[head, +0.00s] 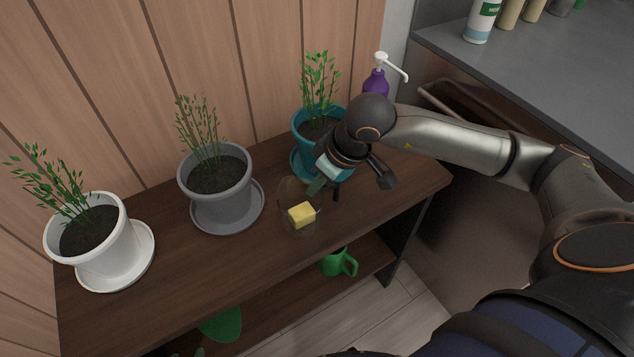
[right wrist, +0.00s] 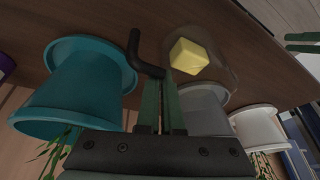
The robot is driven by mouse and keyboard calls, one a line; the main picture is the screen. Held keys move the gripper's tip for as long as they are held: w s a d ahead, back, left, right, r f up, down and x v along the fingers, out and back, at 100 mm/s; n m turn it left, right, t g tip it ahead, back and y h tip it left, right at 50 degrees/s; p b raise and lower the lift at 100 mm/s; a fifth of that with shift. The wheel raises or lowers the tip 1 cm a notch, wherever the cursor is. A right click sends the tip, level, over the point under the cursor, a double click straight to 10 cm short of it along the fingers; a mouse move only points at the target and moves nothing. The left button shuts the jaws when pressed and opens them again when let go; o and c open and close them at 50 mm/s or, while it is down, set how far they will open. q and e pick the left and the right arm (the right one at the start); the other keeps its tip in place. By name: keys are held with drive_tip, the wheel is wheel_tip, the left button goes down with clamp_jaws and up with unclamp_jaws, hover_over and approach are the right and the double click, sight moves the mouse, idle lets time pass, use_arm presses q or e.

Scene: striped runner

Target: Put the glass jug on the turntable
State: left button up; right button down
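The clear glass jug (head: 286,200) is over the shelf's top board, right of the grey pot. A yellow block (head: 301,214) shows through its glass, and also in the right wrist view (right wrist: 188,55). My right gripper (head: 317,187) is at the jug's right side. In the right wrist view its fingers (right wrist: 162,84) are close together on the jug's black handle (right wrist: 134,47). I cannot tell whether the jug touches the board. I cannot make out a turntable. Two grey-green tips at the bottom edge look like my left gripper (head: 187,353), fingers apart and empty.
White (head: 105,257), grey (head: 214,183) and teal (head: 302,137) plant pots stand on saucers along the wooden wall. A purple pump bottle (head: 376,82) is behind my right arm. A green mug (head: 337,263) sits on the lower shelf. The top board's front strip is clear.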

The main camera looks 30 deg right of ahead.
drive_tip(key=c, duration=1.1)
unclamp_jaws()
